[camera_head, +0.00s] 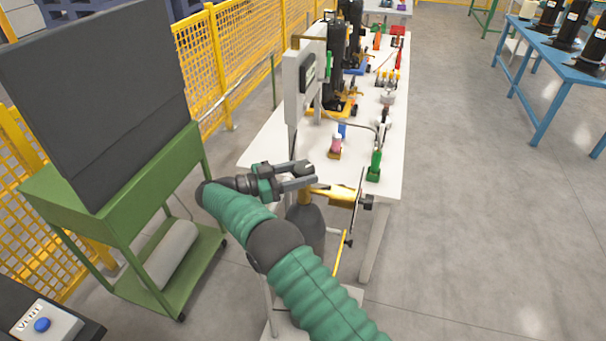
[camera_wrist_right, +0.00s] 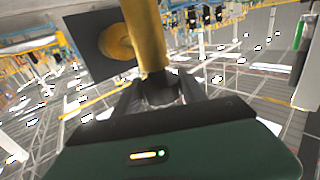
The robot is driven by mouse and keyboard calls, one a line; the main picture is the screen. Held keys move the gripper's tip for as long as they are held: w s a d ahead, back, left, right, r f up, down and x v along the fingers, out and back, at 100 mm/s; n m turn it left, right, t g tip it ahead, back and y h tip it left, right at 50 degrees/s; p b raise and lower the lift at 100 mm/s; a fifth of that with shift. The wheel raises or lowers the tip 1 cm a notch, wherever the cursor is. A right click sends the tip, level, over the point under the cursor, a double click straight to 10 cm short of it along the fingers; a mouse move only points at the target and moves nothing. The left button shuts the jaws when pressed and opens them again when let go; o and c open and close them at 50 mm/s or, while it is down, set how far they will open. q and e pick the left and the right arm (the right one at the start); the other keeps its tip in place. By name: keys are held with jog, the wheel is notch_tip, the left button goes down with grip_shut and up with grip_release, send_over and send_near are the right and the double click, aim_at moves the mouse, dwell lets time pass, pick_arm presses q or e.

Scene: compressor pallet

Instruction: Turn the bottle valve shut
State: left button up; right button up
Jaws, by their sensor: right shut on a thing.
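The dark grey bottle (camera_head: 306,226) stands upright at the near end of the white workbench, partly behind my right arm. Its brass-coloured valve (camera_head: 304,194) is at the top, just under my right gripper (camera_head: 311,174). The gripper reaches in from the left over the bottle top, with its fingers around the top of the valve, which they mostly hide. In the right wrist view, the fingers (camera_wrist_right: 160,90) close at the lower end of a brass-coloured part (camera_wrist_right: 148,38). My left gripper is not in view.
The white workbench (camera_head: 275,137) carries a green bottle (camera_head: 375,165), a pink item (camera_head: 336,145) and several tools. A green cart (camera_head: 100,190) with a dark panel (camera_head: 100,90) stands at left. Yellow fencing (camera_head: 215,65) runs behind.

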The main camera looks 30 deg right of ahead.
jog(key=shift+r, duration=0.15)
jog(key=o, duration=1.4)
jog(key=shift+w+a, duration=0.1)
jog(key=shift+w, duration=0.05)
jog(key=shift+c, duration=0.2)
